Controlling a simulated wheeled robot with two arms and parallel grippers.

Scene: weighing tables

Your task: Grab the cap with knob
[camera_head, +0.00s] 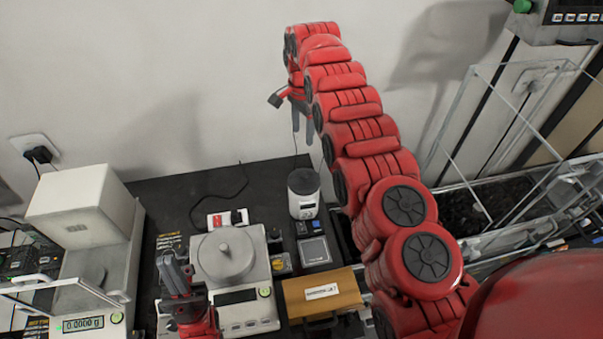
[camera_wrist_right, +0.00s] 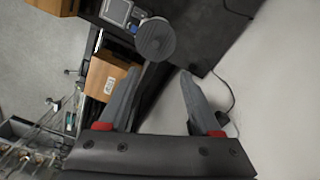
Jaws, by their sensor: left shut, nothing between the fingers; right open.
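The cap with knob (camera_head: 225,254) is a round grey disc with a small knob in its middle, lying on top of a white balance (camera_head: 249,312) in the head view. My left gripper (camera_head: 171,262) is shut and empty just left of the cap, apart from it as far as I can tell. My right gripper (camera_head: 302,125) is open and empty, raised high near the wall, far from the cap. Its two spread fingers also show in the right wrist view (camera_wrist_right: 158,82). I do not make out the cap in that view.
A white cylindrical device (camera_head: 303,196) and a small scale (camera_head: 315,251) stand right of the balance, behind a tan box (camera_head: 322,294). A larger balance (camera_head: 90,215) stands at the left. A glass enclosure is at the right. The dark table behind the cap has free room.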

